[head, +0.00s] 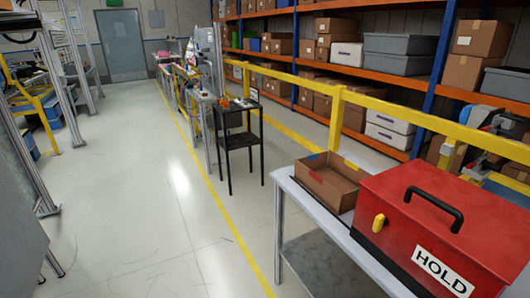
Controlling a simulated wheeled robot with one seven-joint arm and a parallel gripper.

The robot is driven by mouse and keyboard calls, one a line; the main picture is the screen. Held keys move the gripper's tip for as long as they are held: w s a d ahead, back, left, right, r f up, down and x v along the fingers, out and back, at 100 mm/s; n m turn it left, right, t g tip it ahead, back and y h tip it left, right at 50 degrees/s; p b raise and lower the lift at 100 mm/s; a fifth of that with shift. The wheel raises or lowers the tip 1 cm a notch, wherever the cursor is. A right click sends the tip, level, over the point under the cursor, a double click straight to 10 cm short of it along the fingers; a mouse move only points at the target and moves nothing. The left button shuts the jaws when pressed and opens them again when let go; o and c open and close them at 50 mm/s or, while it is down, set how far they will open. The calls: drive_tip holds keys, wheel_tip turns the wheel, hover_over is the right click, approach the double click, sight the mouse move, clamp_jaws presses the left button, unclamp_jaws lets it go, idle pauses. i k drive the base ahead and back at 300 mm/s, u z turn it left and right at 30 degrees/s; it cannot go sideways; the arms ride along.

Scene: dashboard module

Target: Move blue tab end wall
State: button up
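An open brown cardboard box (335,193) stands on the light-topped table at the right of the head view. A red tab (313,175) is at the opposite, near left wall. The box looks upright, and its floor shows only in part. My gripper is not in view.
A red case (440,215) with a black handle, yellow latch and HOLD label stands close to the box's right on the table (335,240). A yellow rail (400,120) runs behind. A black stand (239,150) is farther back. The floor at left is clear.

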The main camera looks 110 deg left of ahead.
sight(315, 161)
drive_tip(key=u, duration=3.05)
drive_tip(key=k, duration=1.05)
drive_tip(key=u, duration=0.1)
drive_tip(key=i, duration=0.9)
drive_tip(key=z, duration=0.1)
